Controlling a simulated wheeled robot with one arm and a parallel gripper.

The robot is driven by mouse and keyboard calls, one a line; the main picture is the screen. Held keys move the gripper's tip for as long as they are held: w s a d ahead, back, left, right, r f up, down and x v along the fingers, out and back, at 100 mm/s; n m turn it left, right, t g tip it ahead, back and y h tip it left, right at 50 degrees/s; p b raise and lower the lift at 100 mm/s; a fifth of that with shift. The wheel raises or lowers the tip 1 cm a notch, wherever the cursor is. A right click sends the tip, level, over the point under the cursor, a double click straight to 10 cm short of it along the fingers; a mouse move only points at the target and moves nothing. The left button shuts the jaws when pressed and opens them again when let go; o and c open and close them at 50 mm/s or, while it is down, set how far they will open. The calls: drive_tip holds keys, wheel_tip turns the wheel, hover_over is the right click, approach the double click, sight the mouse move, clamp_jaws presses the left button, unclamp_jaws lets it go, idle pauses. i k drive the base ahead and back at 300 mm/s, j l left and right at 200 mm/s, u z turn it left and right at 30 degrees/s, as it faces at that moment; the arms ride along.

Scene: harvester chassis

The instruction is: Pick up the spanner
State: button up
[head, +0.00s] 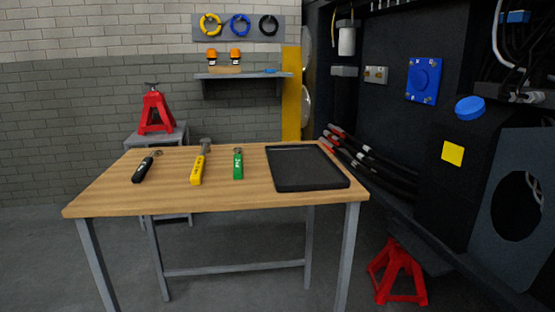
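Three handled tools lie apart on the wooden table (130,193). On the left is a black-handled tool (144,170) with a small metal end pointing away. In the middle is a yellow-handled tool (198,170) with a wider grey head at its far end. On the right is a green-handled tool (238,165) with a small grey end. They are too small for me to tell surely which is the spanner. My gripper is not in view.
A black tray (305,186) lies empty on the table's right side. A red jack stand (155,112) stands on a grey stand behind left; another red stand (398,273) is on the floor right. Dark machinery with hoses (370,160) borders the table's right. The table's front strip is clear.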

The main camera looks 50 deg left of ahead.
sight(138, 176)
drive_tip(key=u, duration=2.75)
